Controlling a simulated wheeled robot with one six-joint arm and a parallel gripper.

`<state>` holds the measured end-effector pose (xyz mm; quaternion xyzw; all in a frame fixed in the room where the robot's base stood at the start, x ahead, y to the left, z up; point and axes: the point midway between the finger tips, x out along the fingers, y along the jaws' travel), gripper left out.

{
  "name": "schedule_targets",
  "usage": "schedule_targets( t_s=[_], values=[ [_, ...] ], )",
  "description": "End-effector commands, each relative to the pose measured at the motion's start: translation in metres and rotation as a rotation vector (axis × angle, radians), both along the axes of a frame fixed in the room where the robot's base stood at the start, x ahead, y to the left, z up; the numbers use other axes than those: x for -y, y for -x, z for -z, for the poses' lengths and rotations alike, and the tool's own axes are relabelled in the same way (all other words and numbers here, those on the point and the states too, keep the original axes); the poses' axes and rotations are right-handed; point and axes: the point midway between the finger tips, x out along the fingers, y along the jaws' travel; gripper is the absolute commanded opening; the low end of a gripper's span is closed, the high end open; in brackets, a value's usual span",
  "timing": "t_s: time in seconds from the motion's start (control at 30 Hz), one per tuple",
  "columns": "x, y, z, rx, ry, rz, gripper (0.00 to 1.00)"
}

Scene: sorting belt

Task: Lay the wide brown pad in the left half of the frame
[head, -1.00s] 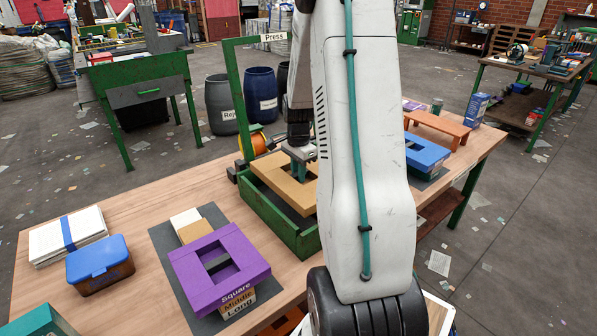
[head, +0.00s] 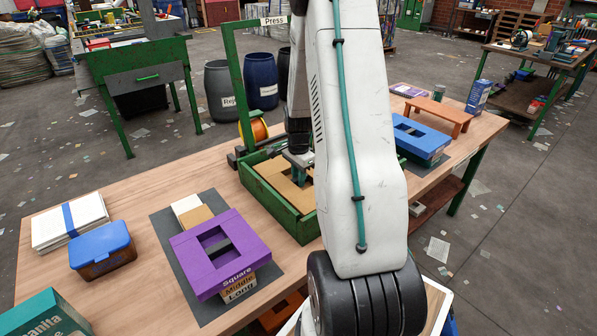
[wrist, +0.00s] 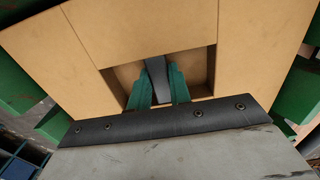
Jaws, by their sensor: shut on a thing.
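The wide brown pad (head: 268,167) lies level within the walls of the green frame (head: 254,201) under the Press sign. Its right part is hidden behind my arm, so I cannot tell how far it reaches across the frame. In the wrist view the pad (wrist: 155,30) has a square opening with a dark grip bar (wrist: 158,78) across it. My gripper (head: 298,160) is shut on that bar; its teal fingers (wrist: 157,92) stand on both sides of it. Green frame parts show at both edges of the wrist view. Whether the pad touches the frame floor is hidden.
A purple pad (head: 241,268) lies on a stack labelled Square, Middle and Long on a dark mat (head: 170,247). A blue-lidded box (head: 100,245) and papers (head: 68,222) are at left. A blue pad (head: 420,137) and an orange stand (head: 440,116) are at right.

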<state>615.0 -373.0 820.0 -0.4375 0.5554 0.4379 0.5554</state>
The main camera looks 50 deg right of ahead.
Motion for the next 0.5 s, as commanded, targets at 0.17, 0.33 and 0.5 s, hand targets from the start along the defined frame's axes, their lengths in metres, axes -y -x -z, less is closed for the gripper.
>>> schedule_targets(
  t_s=[0.17,0.33,0.5],
  values=[
    [0.0001,-0.0002,-0.0005,0.001,0.0,0.0,0.0],
    [0.0001,-0.0002,0.0013,0.0,0.0,0.0,0.0],
    [0.0001,-0.0002,0.0071,0.0,0.0,0.0,0.0]
  ],
)
